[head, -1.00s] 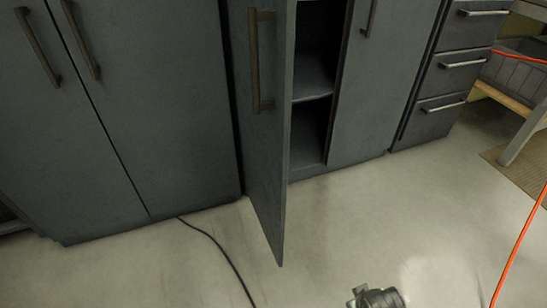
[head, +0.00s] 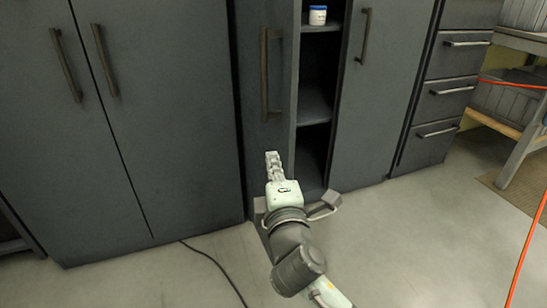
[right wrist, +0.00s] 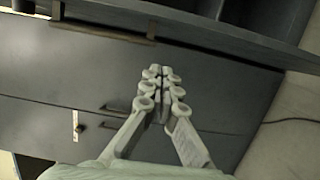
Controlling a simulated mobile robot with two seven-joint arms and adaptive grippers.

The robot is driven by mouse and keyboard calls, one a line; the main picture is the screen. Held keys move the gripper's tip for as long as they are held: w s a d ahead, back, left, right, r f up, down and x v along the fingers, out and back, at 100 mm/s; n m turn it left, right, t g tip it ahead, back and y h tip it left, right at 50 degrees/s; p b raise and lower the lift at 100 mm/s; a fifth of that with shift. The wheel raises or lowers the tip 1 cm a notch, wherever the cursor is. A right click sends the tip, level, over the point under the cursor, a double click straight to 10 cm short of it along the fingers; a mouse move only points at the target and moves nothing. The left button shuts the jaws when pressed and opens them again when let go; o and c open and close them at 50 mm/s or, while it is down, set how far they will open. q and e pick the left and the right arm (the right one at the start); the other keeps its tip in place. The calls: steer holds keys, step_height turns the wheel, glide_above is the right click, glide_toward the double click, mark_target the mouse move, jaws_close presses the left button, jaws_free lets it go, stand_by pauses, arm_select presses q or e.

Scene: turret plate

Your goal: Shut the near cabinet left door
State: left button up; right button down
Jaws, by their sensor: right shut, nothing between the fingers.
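The near cabinet's left door (head: 262,60) is a dark grey panel with a long vertical bar handle (head: 265,75). It stands ajar, with the cabinet's shelves showing to its right. My right gripper (head: 272,156) is shut and empty, in front of the door's lower part, below the handle. Whether its fingertips touch the door I cannot tell. My wrist hides the door's bottom. In the right wrist view, the shut fingers (right wrist: 163,75) point at dark panels, and a brown bar handle (right wrist: 100,34) shows at upper left. My left gripper is out of view.
A white-and-blue jar (head: 318,15) stands on a shelf inside. The cabinet's right door (head: 370,110) looks shut. A shut two-door cabinet (head: 150,140) is at left, drawers (head: 440,95) at right. A black cable (head: 215,262) and an orange cable (head: 530,235) are nearby.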

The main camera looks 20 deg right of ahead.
mark_target(285, 138)
steer(key=w+d, duration=0.2)
steer(key=w, duration=0.1)
steer(key=w+d, duration=0.2)
steer(key=w, duration=0.1)
steer(key=w+d, duration=0.2)
steer(key=shift+w+f+p, duration=0.1)
steer(key=shift+w+p, duration=0.25)
steer(key=shift+w, duration=0.05)
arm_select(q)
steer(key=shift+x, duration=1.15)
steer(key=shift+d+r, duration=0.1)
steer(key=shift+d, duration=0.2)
